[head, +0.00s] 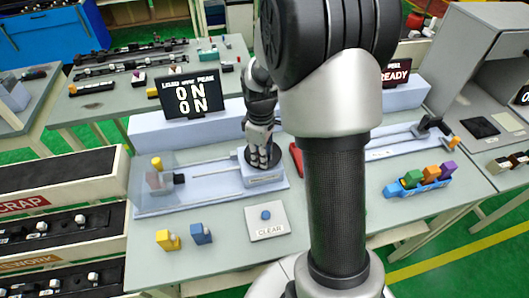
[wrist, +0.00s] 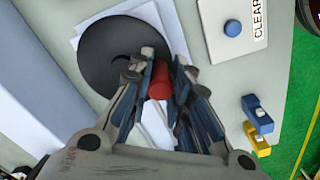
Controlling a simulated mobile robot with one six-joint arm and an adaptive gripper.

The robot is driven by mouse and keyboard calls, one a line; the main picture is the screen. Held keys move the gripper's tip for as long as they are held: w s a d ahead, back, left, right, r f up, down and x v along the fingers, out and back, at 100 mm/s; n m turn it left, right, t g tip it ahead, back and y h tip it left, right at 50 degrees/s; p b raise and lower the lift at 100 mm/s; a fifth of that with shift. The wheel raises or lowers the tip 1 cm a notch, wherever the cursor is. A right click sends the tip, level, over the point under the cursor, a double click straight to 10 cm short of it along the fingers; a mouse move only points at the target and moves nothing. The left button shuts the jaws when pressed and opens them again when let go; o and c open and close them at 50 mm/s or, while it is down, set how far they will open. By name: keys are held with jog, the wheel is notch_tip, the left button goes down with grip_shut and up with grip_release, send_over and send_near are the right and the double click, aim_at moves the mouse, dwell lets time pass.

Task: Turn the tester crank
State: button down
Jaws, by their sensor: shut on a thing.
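The tester crank shows in the wrist view as a dark round disc (wrist: 108,50) with a red knob (wrist: 159,84) at its edge. My gripper (wrist: 162,75) has its fingers on both sides of the red knob and is shut on it. In the head view my gripper (head: 258,150) points down over the dark crank disc (head: 262,160) on the pale tester (head: 215,182). The fingers hide the knob there.
A CLEAR plate with a blue button (head: 266,215) lies in front of the tester. A yellow clip (head: 167,240) and a blue clip (head: 201,233) stand to its left. A blue holder (head: 417,188) with coloured clips is at right.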

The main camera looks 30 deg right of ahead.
aim_at(249, 153)
jog(key=m, duration=0.2)
jog(key=w+a+m+p, duration=0.1)
jog(key=shift+m, duration=0.4)
jog(key=m, duration=0.1)
jog(key=w+m+p, duration=0.1)
jog(key=m, duration=0.1)
jog(key=a+m, duration=0.1)
jog(key=shift+w+m, duration=0.3)
jog(key=w+m+p, duration=0.1)
jog(key=m, duration=0.2)
jog(key=shift+w+m, duration=0.2)
jog(key=shift+m, duration=0.1)
jog(key=shift+w+d+m+p, duration=0.1)
jog(key=shift+w+m+p, duration=0.25)
jog(key=shift+m, duration=0.65)
jog(key=shift+w+d+m+p, duration=0.1)
jog(key=shift+w+m+p, duration=0.25)
jog(key=shift+m, duration=0.65)
jog(key=c, duration=1.5)
grip_release()
jog(key=shift+o, duration=0.2)
jog(key=shift+w+r, duration=0.1)
